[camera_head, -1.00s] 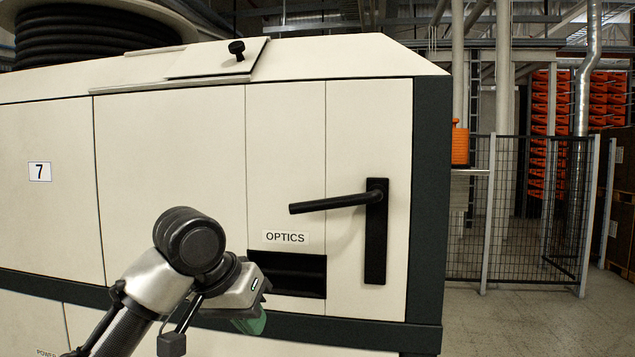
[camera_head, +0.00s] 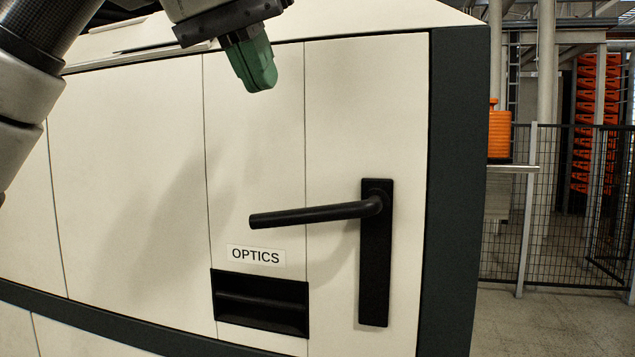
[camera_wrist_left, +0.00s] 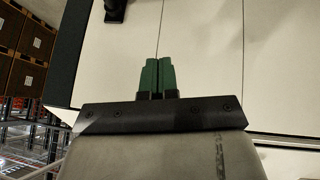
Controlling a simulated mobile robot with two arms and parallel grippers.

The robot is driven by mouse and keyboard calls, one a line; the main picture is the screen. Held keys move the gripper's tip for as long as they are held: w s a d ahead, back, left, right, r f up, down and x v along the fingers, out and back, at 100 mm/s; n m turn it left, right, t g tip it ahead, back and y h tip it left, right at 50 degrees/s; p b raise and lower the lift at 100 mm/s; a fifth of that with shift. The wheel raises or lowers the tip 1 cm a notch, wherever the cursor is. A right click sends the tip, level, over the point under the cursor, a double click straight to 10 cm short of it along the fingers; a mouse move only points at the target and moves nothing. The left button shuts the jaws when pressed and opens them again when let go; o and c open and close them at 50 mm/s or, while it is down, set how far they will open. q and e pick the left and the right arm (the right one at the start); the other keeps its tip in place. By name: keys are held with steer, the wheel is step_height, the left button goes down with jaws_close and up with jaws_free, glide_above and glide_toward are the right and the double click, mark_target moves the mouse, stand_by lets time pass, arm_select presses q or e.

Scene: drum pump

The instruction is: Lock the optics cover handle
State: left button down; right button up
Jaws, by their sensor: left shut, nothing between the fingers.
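The black optics cover handle (camera_head: 318,213) sticks out to the left, close to level, from the top of its upright black plate (camera_head: 374,270) on the cream machine front. The OPTICS label (camera_head: 256,256) is below and left of the lever. My left gripper (camera_head: 262,88), with green fingers, is above and left of the lever, apart from it. It is shut and empty. In the left wrist view the green fingers (camera_wrist_left: 157,62) are together, and a black part of the handle (camera_wrist_left: 115,10) shows at the top edge. My right gripper is not in view.
A black recessed slot (camera_head: 260,302) lies below the label. A dark corner post (camera_head: 455,190) edges the machine on the right. Beyond it are a mesh fence (camera_head: 570,220) and an orange object (camera_head: 499,133). The space in front of the lever looks clear.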

arm_select(q)
glide_above(287, 213)
steer(key=a, duration=0.2)
step_height(287, 213, down, 5)
steer(key=f, duration=0.1)
steer(key=d+f, duration=0.1)
steer(key=f, duration=0.1)
steer(key=f+p, duration=0.1)
steer(key=f, duration=0.1)
steer(key=shift+w+d, duration=0.25)
steer(key=shift+d, duration=0.15)
steer(key=shift+s+f, duration=0.35)
steer(key=shift+f, duration=0.5)
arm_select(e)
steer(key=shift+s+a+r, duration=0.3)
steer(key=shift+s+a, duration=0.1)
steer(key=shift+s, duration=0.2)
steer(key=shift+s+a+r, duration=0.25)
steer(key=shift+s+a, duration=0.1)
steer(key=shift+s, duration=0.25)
arm_select(q)
steer(key=shift+w+d, duration=0.1)
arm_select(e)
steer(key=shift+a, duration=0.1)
